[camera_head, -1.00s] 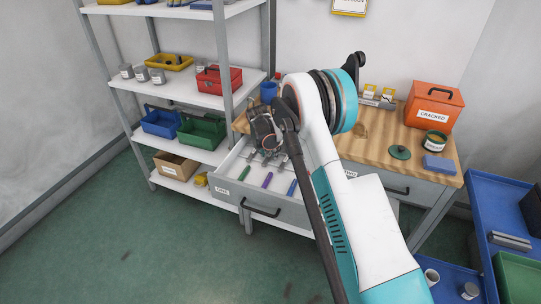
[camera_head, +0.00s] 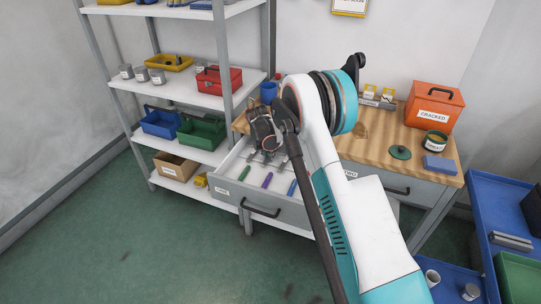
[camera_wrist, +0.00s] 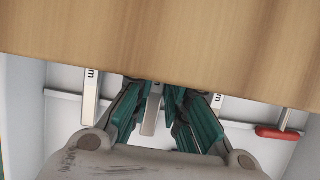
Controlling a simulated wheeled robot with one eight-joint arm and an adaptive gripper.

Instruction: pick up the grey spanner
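My gripper (camera_wrist: 152,90) is in the wrist view with its two teal fingers spread apart over the open drawer (camera_wrist: 62,138). A grey metal spanner-like bar (camera_wrist: 151,118) shows between the fingers, and contact cannot be made out. Similar grey bars lie to the left (camera_wrist: 91,100) and right (camera_wrist: 216,106), with dark marks on them. Which one is the grey spanner is unclear, as the wooden top hides their far ends. In the head view my gripper (camera_head: 265,150) is low over the back of the drawer (camera_head: 262,203), and its fingertips are hard to make out.
The wooden bench top (camera_wrist: 160,40) overhangs the drawer close to the fingers. Green (camera_head: 243,173), purple (camera_head: 267,180) and blue (camera_head: 292,187) handles lie towards the drawer front. A red handle (camera_wrist: 278,133) lies at right in the wrist view. A shelf rack (camera_head: 226,60) stands to the left.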

